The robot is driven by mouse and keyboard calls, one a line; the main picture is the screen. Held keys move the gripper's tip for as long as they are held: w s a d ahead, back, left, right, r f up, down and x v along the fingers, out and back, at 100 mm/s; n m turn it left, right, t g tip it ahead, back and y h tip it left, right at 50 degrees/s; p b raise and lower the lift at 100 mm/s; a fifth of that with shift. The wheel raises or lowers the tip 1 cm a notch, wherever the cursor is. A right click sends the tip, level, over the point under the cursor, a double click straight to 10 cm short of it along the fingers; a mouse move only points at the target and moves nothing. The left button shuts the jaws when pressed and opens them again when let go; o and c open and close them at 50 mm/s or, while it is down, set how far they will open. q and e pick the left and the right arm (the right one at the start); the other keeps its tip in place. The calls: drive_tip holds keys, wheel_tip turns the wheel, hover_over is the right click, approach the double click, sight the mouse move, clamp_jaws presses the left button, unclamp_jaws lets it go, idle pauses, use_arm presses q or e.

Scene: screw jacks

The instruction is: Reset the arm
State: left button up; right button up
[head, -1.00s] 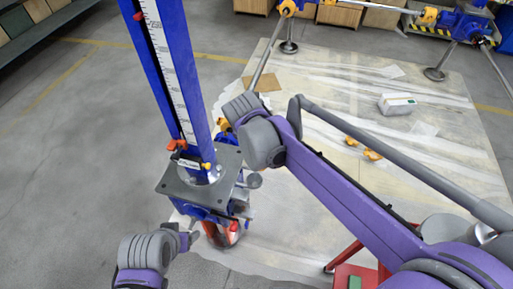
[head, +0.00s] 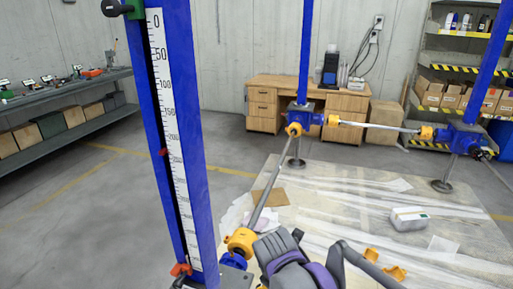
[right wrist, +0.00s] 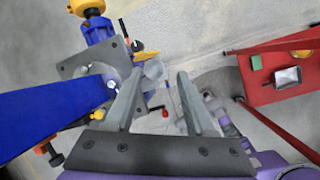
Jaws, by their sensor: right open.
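The near screw jack's blue column with a white scale (head: 178,140) stands upright at the left of the head view. An orange-red pointer (head: 181,269) sits low on the scale. In the right wrist view the blue column (right wrist: 45,118) and grey jack plate (right wrist: 75,68) are left of my right gripper (right wrist: 160,82). The gripper's two fingers are apart with nothing held between them, beside the jack. My right arm (head: 290,268) shows at the bottom of the head view, its fingers not discernible there. My left gripper is out of view.
A yellow coupling (head: 240,241) and shaft link the near jack to a far jack (head: 301,118); another jack (head: 462,138) stands right. A red stand (right wrist: 275,82) is right in the wrist view. A workbench (head: 62,88) lines the left wall; the left floor is clear.

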drive_tip(key=s+d+f+m+p, duration=0.1)
drive_tip(key=s+d+m, duration=0.3)
drive_tip(key=m, duration=0.5)
drive_tip(key=s+d+m+t+p, duration=0.1)
drive_tip(key=s+d+m, duration=0.3)
drive_tip(key=s+m, duration=0.4)
drive_tip(key=s+d+f+m+y+p, duration=0.1)
drive_tip(key=s+d+m, duration=0.3)
drive_tip(key=m, duration=0.6)
drive_tip(key=shift+s+f+p, duration=0.35)
drive_tip(key=shift+s+p, duration=0.15)
drive_tip(key=shift+s, duration=0.55)
drive_tip(key=shift+d, duration=0.1)
